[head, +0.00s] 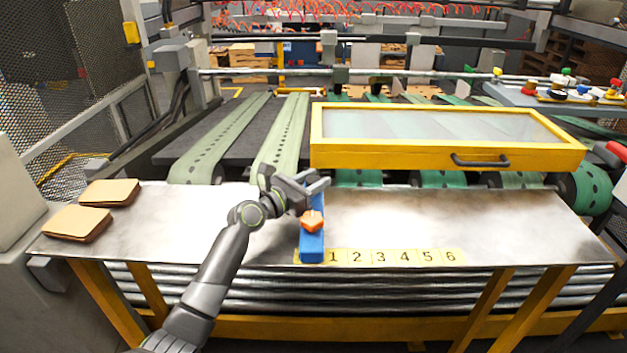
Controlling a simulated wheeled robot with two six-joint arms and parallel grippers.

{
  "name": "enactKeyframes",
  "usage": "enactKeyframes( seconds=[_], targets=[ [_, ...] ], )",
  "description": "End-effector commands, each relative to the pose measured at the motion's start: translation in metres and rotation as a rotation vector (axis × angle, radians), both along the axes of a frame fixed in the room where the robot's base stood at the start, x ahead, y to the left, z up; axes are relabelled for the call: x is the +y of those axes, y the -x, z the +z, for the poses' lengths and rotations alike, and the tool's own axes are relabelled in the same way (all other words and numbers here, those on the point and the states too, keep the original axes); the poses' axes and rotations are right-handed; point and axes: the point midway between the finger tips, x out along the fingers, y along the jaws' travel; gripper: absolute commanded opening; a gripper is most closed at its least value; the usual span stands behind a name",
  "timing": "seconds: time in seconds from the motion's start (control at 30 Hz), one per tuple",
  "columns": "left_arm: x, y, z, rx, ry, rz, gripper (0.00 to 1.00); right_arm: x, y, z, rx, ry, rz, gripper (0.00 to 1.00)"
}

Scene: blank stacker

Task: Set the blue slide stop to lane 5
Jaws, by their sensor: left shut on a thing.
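The blue slide stop (312,243) stands on the metal table, just left of the number 1 on the yellow lane strip (392,257). An orange knob (311,221) sits on top of it. The strip shows the numbers 1 to 6 from left to right, and the 5 (427,257) is well to the right of the stop. My left gripper (314,187) is at the far end of the stop, shut on it. The fingers partly hide that end. My right gripper is not in view.
The metal table (460,222) is clear to the right of the stop. Brown cardboard stacks (78,223) lie at its left end. A yellow-framed guard (440,160) with a black handle stands behind the table, above green belts (358,178).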

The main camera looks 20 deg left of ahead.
Motion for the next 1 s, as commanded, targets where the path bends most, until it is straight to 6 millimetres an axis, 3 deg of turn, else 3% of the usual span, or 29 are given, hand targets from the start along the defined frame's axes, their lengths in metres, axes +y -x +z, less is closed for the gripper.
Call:
enactKeyframes(
  seconds=[0.13, 0.27, 0.5, 0.7, 1.0],
  targets=[
    [-0.013, -0.003, 0.003, 0.000, 0.002, -0.001, 0.00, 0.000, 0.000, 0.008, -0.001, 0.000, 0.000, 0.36],
    [-0.037, -0.010, 0.004, 0.003, 0.005, -0.003, 0.00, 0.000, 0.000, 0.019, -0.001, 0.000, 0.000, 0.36],
    [-0.102, -0.028, 0.004, 0.004, 0.007, -0.005, 0.00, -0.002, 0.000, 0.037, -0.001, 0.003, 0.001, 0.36],
    [-0.150, -0.042, 0.001, 0.003, 0.004, -0.005, 0.00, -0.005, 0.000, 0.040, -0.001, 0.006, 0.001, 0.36],
    [-0.188, -0.053, 0.000, 0.002, 0.001, -0.002, 0.00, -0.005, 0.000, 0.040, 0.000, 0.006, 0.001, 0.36]
  ],
)
